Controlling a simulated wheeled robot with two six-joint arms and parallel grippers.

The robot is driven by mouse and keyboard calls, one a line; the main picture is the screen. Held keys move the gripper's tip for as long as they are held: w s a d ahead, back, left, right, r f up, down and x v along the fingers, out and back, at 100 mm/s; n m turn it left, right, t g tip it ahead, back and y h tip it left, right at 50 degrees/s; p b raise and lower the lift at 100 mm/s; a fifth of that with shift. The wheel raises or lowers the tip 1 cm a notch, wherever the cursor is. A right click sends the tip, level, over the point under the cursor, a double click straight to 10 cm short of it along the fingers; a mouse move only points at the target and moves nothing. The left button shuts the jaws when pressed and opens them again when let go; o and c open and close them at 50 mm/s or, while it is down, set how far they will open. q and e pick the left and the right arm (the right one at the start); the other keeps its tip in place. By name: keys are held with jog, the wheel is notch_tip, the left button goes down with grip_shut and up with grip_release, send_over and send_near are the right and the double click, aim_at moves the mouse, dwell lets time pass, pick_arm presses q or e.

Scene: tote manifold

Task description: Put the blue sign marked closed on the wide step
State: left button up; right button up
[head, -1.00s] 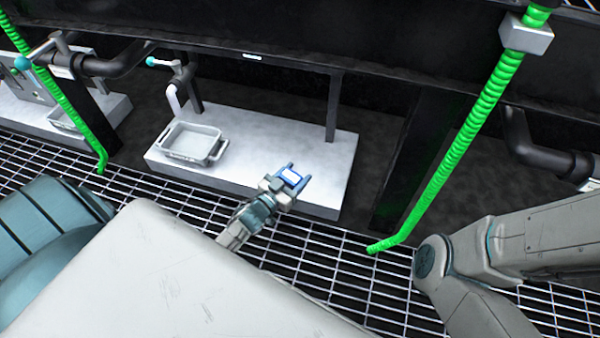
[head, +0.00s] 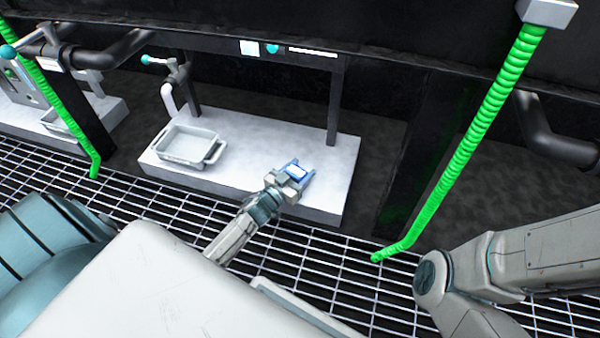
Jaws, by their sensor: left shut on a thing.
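A small blue sign with a white face (head: 298,171) is held between the fingers of my left gripper (head: 297,176). Any word on it is too small to read. The gripper is shut on it and shows over the right part of a wide, pale grey step (head: 255,137). I cannot tell whether the sign touches the step or is above it. My right arm comes in at the right, but its gripper is out of view.
A grey tray (head: 188,146) stands on the step's left part. A dark post (head: 335,100) rises at its back right. Green hoses (head: 480,125) hang on both sides. A metal grating floor (head: 310,250) lies in front. The step around the sign looks clear.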

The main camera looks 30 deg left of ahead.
pick_arm(q)
jog(key=shift+f, duration=0.2)
jog(key=o, duration=1)
jog(key=shift+r, duration=0.15)
jog(key=shift+s, duration=0.25)
jog(key=s+p, duration=0.1)
jog(key=s, duration=0.2)
jog(key=s+a+p, duration=0.1)
jog(key=s, duration=0.3)
jog(key=s+a+p, duration=0.1)
jog(key=s, duration=0.3)
jog(key=shift+s+p, duration=0.2)
jog(key=shift+p, duration=0.2)
